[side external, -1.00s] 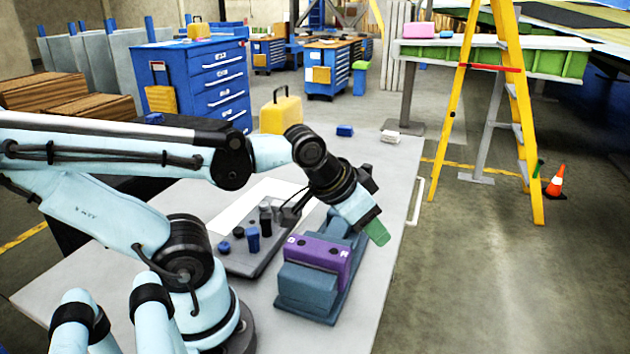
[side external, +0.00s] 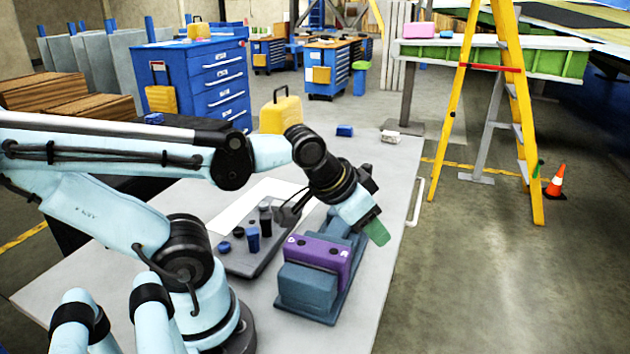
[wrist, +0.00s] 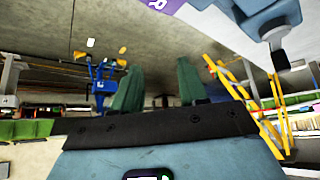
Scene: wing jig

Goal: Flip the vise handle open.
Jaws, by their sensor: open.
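The blue-grey vise (side external: 305,290) stands near the table's right edge, with a purple block (side external: 318,254) in its jaws. My gripper (side external: 376,232) is over the far end of the vise, its green fingertips pointing down to the right. In the wrist view my gripper (wrist: 158,82) shows two green fingers apart with nothing between them. A grey lever-like part with a dark tip (wrist: 277,48), perhaps the vise handle, is at the wrist view's upper right, outside the fingers. In the side view my wrist and gripper hide that end, so the handle cannot be made out there.
A dark tray (side external: 250,262) with several blue and black pieces lies left of the vise. A white sheet (side external: 255,203) and a yellow case (side external: 281,112) are behind it. The table's right edge is close to the vise.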

